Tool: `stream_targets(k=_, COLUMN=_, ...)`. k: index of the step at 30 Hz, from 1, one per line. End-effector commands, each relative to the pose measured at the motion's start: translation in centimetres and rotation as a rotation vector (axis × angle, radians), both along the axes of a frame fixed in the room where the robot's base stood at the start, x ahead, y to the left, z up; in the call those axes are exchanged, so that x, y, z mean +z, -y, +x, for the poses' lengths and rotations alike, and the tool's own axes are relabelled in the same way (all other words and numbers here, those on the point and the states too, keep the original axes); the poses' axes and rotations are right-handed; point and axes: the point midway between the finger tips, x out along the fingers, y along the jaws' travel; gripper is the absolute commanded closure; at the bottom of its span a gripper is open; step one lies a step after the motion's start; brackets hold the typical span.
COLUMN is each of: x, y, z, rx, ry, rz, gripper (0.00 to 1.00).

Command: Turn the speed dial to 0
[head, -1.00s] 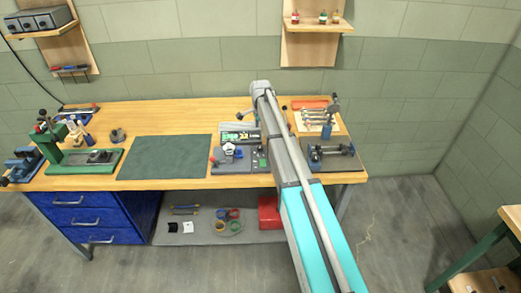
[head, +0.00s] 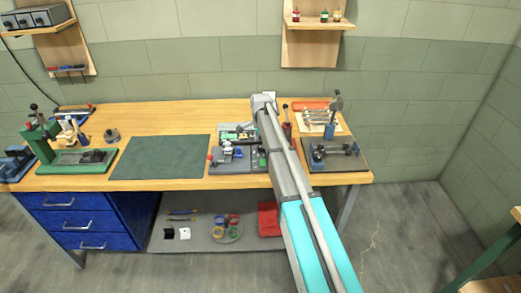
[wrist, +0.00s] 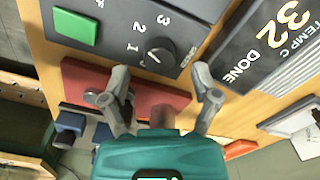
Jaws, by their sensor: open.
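The speed dial (wrist: 160,50) is a round dark knob on a grey control panel (wrist: 110,25) in the wrist view. Numerals 1, 2 and 3 curve around it. I cannot read its setting surely. My gripper (wrist: 160,78) is open, with one grey finger on either side of the picture's middle. The dial appears beyond the fingertips, roughly between them, with nothing held. Whether a fingertip touches the panel cannot be told. In the head view my arm hides the gripper and the dial.
A green square button (wrist: 75,27) sits on the same panel. A display reading 32 (wrist: 282,25) stands to the right. A red block (wrist: 85,80) lies close by the fingers. The bench holds a green mat (head: 160,157) and a green press (head: 45,140).

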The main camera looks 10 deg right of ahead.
Motion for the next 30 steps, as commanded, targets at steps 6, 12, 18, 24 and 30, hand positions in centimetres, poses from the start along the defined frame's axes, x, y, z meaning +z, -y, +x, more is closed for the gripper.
stream_targets(k=6, x=-1.6, y=0.0, z=0.0, rx=0.000, ry=0.000, rz=0.000, gripper=0.21)
stream_targets(k=12, x=-2.0, y=0.0, z=0.0, rx=0.000, ry=0.000, rz=0.000, gripper=0.21)
stream_targets(k=18, x=-2.0, y=0.0, z=0.0, rx=0.000, ry=0.000, rz=0.000, gripper=0.21)
stream_targets(k=24, x=-2.0, y=0.0, z=0.0, rx=0.000, ry=0.000, rz=0.000, gripper=0.30)
stream_targets(k=30, x=-2.0, y=0.0, z=0.0, rx=0.000, ry=0.000, rz=0.000, gripper=0.68)
